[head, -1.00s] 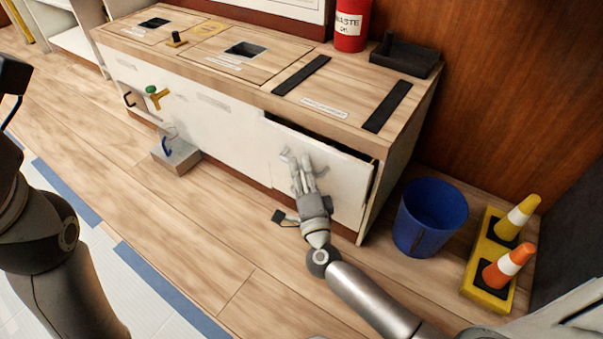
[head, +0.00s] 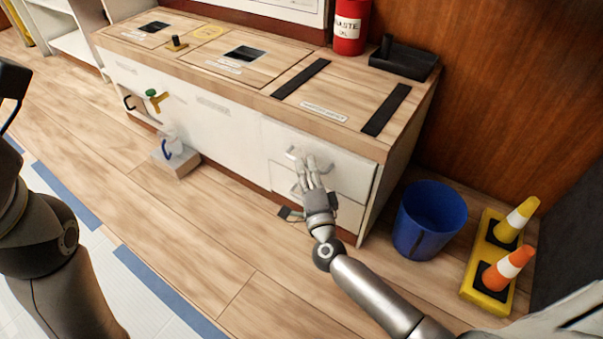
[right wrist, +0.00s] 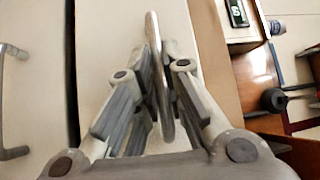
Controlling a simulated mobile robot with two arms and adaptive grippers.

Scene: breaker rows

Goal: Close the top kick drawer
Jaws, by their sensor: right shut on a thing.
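The top kick drawer (head: 340,160) is the upper white front at the right end of the long low cabinet. Its front looks flush or nearly flush under the wooden top. My right gripper (head: 309,166) is at this front, shut on the bar handle (right wrist: 158,75). In the right wrist view the bar passes between the two fingers, with the white drawer front (right wrist: 105,40) behind it. A lower drawer (head: 345,210) sits below, partly hidden by my gripper. My left arm shows at the left edge, but its gripper does not.
A blue bucket (head: 430,215) stands on the floor right of the cabinet, beside a yellow base with two cones (head: 508,265). A grey block (head: 176,160) lies on the floor by the cabinet's left part. Open wooden floor lies in front.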

